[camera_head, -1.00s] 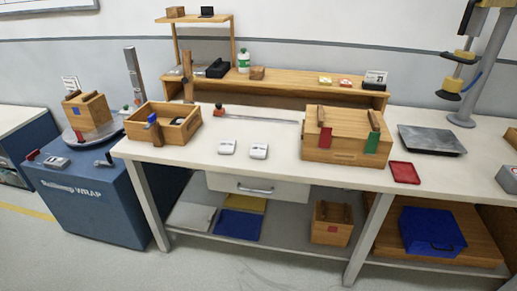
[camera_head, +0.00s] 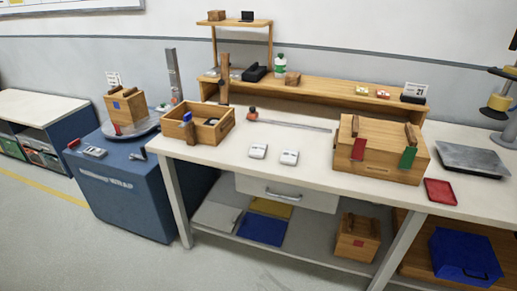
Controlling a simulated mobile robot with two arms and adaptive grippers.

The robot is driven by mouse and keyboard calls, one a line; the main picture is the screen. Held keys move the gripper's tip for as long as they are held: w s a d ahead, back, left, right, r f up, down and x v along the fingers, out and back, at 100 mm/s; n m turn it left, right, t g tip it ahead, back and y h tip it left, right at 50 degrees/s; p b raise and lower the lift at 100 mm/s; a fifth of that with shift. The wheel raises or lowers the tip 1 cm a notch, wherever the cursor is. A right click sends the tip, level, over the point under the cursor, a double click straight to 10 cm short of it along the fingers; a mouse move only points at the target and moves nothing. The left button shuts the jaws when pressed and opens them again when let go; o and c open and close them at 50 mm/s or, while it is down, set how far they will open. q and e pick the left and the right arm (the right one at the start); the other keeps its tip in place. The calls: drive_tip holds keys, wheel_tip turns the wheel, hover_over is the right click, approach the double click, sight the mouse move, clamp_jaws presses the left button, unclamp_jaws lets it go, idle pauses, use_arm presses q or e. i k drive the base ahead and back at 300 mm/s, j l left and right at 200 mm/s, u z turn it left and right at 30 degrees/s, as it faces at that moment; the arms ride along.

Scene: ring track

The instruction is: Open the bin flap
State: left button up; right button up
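No bin flap can be told for certain in the head view. At the far left, a blue cabinet (camera_head: 66,131) with a white top has low openings with grey and green fronts (camera_head: 38,155), too small to make out. On the workbench (camera_head: 225,158) stand an open wooden box (camera_head: 173,131) and a closed wooden box (camera_head: 375,166) with a red tab (camera_head: 358,149) and a green tab (camera_head: 407,157). Neither of my grippers is in view.
A blue wrap machine (camera_head: 130,195) with a wooden box (camera_head: 125,107) on its turntable stands between cabinet and workbench. The bench has a closed drawer (camera_head: 285,193) and a low shelf with a blue case (camera_head: 463,256). The floor (camera_head: 60,240) at front left is clear.

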sight(464, 250)
drive_tip(key=z, duration=1.75)
drive_tip(key=i+l+u, duration=0.1)
drive_tip(key=i+l, duration=0.15)
